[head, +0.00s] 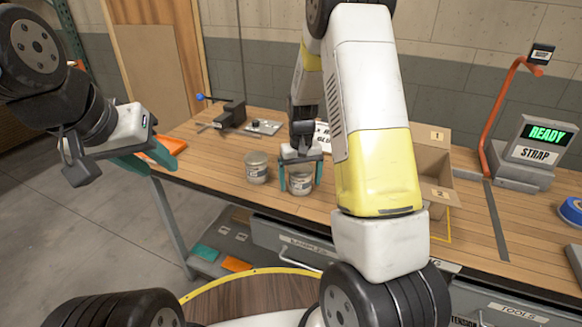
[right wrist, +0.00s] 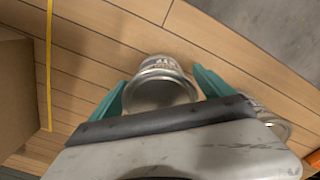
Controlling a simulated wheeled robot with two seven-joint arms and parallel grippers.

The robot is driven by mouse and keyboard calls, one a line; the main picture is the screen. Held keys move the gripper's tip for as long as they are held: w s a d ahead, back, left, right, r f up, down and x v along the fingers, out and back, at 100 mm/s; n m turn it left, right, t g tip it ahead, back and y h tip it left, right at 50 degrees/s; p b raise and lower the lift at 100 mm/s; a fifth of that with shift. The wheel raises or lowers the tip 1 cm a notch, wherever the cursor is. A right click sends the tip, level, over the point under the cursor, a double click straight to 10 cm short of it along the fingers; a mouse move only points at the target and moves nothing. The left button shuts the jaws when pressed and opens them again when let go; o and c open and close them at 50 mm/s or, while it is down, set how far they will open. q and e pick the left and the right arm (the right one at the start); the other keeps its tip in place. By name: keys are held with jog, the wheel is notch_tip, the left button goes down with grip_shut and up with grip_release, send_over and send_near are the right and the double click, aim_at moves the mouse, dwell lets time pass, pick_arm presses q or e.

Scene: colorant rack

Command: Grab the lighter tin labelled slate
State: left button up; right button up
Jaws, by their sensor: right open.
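Two grey metal tins with pale labels stand on the wooden bench in the head view: a left tin (head: 257,168) and a right tin (head: 301,183). The label words are too small to read, so I cannot tell which is slate. My right gripper (head: 301,178) is open, pointing down, with its teal fingers either side of the right tin. In the right wrist view this tin (right wrist: 160,88) sits between the fingers (right wrist: 158,92), with small gaps visible. The other tin (right wrist: 274,126) is partly hidden behind the gripper. My left gripper (head: 152,155) is open and empty at the bench's left end.
A cardboard box (head: 432,170) stands to the right of my right arm. A strapping machine (head: 532,150) with a READY display is further right. A dark clamp-like tool (head: 230,114) lies at the back left. A partly hidden white sign stands behind the right gripper.

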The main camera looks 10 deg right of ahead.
jog(key=shift+f, duration=0.1)
jog(key=c, duration=1.6)
